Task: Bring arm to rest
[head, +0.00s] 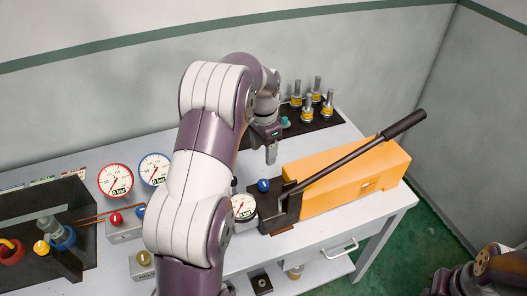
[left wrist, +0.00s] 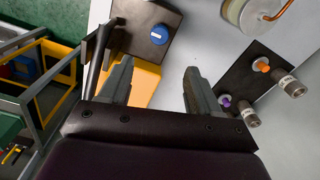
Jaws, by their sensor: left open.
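My left arm comes in from the left and bends over the table (head: 330,236). My left gripper (head: 271,154) points down behind the orange hand pump (head: 345,180), near its dark front block with the blue knob (head: 263,185). In the left wrist view the two fingers (left wrist: 160,85) are apart with nothing between them. The orange pump body (left wrist: 145,84) and blue knob (left wrist: 159,34) lie beyond the fingers. Only part of my right arm (head: 485,272) shows at the bottom right; its gripper is not seen.
The pump's long black lever (head: 350,157) rises to the right. A dark plate with several metal fittings (head: 308,108) stands behind the gripper. Round gauges (head: 115,180) and a dark box (head: 60,205) are at the left. Walls close off the back and right.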

